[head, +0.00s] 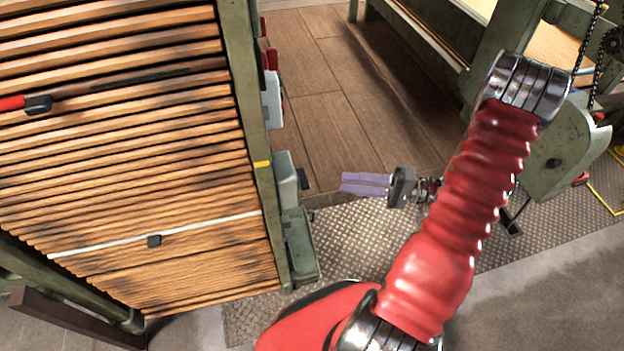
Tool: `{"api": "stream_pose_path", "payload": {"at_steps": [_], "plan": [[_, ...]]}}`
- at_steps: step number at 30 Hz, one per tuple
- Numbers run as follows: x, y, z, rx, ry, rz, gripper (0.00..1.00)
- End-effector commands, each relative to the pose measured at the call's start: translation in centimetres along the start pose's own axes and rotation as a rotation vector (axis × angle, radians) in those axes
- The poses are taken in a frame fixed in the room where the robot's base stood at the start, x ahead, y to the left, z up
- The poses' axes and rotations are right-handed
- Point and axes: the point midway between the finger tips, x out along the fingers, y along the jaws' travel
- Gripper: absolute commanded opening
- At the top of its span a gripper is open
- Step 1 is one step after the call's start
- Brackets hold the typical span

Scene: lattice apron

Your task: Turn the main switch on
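I cannot tell for sure which part is the main switch. Several grey-green boxes are fixed to the side of the green post, seen edge-on, so their fronts are mostly hidden. The middle box (287,180) has a small dark part (305,180) sticking out to the right. A paler box (272,98) with red parts sits higher up, and a larger green box (302,247) sits lower. My gripper (347,184), with purple fingers, points left toward the middle box, apart from it. The fingers look close together, but whether they are shut is unclear. Nothing shows in them.
A slatted wooden panel (120,150) in a green frame fills the left. Metal tread plate (345,235) and brown floor boards (330,110) lie below. Green machinery with a chain (597,60) stands at the right. The space between post and gripper looks clear.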

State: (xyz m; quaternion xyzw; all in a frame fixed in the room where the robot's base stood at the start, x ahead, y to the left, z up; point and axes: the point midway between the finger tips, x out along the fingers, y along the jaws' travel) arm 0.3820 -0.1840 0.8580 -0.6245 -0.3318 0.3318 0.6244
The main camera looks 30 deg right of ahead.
Motion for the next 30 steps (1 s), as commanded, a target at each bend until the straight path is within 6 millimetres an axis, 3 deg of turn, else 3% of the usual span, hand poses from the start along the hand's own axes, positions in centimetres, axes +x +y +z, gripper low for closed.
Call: {"api": "stream_pose_path", "payload": {"at_steps": [18,24,30], "plan": [[8.6,0.0,0.1,0.001,-0.004,0.001,0.29],[10.2,0.0,0.1,0.000,-0.003,0.002,0.29],[10.5,0.0,0.0,-0.001,-0.001,0.001,0.29]]}}
